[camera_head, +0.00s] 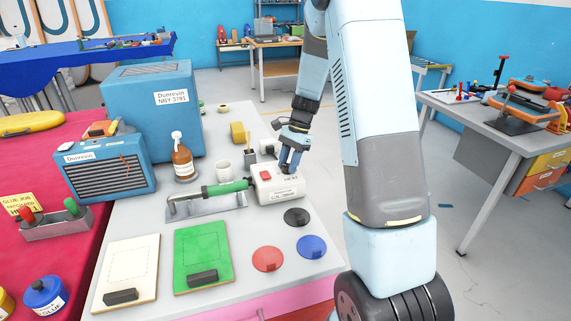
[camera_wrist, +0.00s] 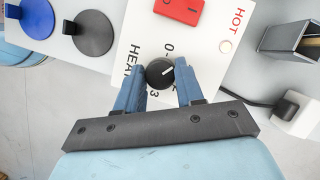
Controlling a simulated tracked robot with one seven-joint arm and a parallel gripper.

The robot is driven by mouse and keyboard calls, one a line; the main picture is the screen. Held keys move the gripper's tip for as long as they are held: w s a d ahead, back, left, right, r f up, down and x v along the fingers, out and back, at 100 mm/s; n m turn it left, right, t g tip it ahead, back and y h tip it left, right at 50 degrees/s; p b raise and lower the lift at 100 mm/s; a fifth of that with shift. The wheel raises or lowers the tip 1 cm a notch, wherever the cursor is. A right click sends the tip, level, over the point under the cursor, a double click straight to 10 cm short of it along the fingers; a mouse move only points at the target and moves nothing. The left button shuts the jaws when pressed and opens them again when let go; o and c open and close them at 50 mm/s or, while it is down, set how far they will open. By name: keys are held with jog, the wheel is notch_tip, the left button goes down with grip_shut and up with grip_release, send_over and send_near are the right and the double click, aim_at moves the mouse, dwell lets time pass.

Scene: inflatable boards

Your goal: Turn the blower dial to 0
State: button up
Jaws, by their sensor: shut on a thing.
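The blower is a white box (camera_head: 279,190) on the grey table, with a green-handled heat tool (camera_head: 226,187) lying beside it. In the wrist view, the blower's top face (camera_wrist: 140,30) shows the words HEAT and HOT, and a red switch (camera_wrist: 179,10). The round black dial (camera_wrist: 160,73) has a white pointer line, directed right and slightly up in the wrist view. The 0 mark is above the dial and the 3 below it. My gripper (camera_wrist: 161,78) has its blue fingers shut on the dial, one on each side. In the head view my gripper (camera_head: 289,168) reaches down at the blower's back right.
Black (camera_head: 297,217), red (camera_head: 267,259) and blue (camera_head: 311,247) discs lie in front of the blower. A green board (camera_head: 203,250) lies front left. Floor is open beyond the table's right edge.

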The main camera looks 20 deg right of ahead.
jog(key=n+g+h, duration=0.1)
jog(key=n, duration=0.3)
jog(key=shift+w+n, duration=0.1)
jog(key=shift+n, duration=0.2)
jog(key=shift+n+g+h, duration=0.5)
jog(key=shift+n+h, duration=0.1)
jog(key=shift+n, duration=1)
jog(key=shift+w, duration=0.1)
jog(key=o, duration=1)
jog(key=shift+a, duration=0.1)
jog(key=shift+r, duration=0.1)
jog(key=v, duration=1.3)
jog(key=shift+w+r, duration=0.15)
jog(key=shift+w, duration=0.15)
